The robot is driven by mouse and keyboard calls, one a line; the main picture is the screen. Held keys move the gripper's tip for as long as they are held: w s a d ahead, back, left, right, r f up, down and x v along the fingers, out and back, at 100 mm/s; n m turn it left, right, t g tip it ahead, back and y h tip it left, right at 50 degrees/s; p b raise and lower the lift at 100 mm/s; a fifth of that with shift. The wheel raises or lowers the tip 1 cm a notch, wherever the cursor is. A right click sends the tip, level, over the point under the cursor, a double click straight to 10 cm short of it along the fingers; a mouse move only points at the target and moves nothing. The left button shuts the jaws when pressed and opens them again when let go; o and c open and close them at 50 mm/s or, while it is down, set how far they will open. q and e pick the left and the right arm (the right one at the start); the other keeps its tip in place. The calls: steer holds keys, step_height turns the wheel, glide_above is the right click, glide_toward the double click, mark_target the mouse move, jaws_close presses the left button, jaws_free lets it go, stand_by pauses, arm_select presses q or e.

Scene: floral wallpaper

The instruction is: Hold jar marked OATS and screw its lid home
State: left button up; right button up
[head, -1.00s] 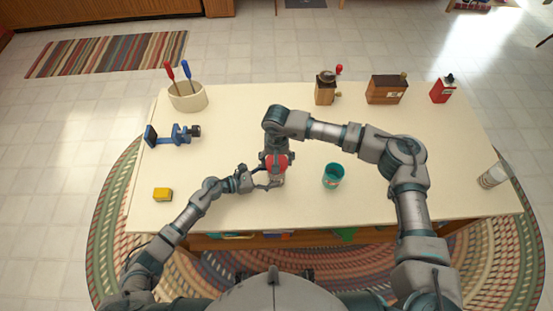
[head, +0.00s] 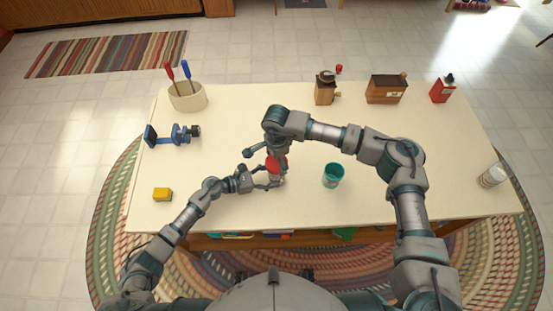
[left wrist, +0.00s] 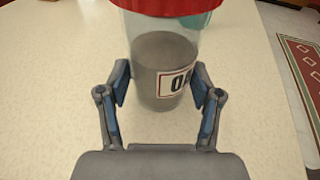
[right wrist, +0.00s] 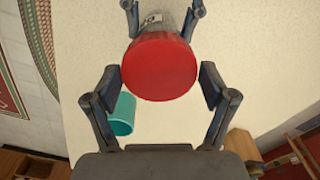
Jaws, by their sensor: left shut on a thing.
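The clear jar (head: 277,181) with grey-brown contents stands upright on the table. In the left wrist view the jar (left wrist: 165,72) shows a label reading "OA", the rest turned out of sight. A red lid (head: 277,164) sits on top; how far it is screwed on cannot be told. My left gripper (left wrist: 160,95) is shut on the jar's body, a finger on each side. My right gripper (right wrist: 163,88) is open above the jar, pointing down, with its fingers spread either side of the red lid (right wrist: 159,68).
A teal cup (head: 333,177) stands just right of the jar. A yellow block (head: 162,194) and a blue clamp-like tool (head: 173,135) lie left. A crock with tools (head: 187,97), a grinder (head: 325,90), a wooden box (head: 386,90) and a red tin (head: 441,90) stand at the back.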

steer(key=shift+o, duration=0.3)
steer(key=n, duration=1.2)
steer(key=shift+n, duration=0.4)
steer(key=shift+c, duration=0.2)
steer(key=c, duration=0.8)
steer(key=shift+c, duration=0.2)
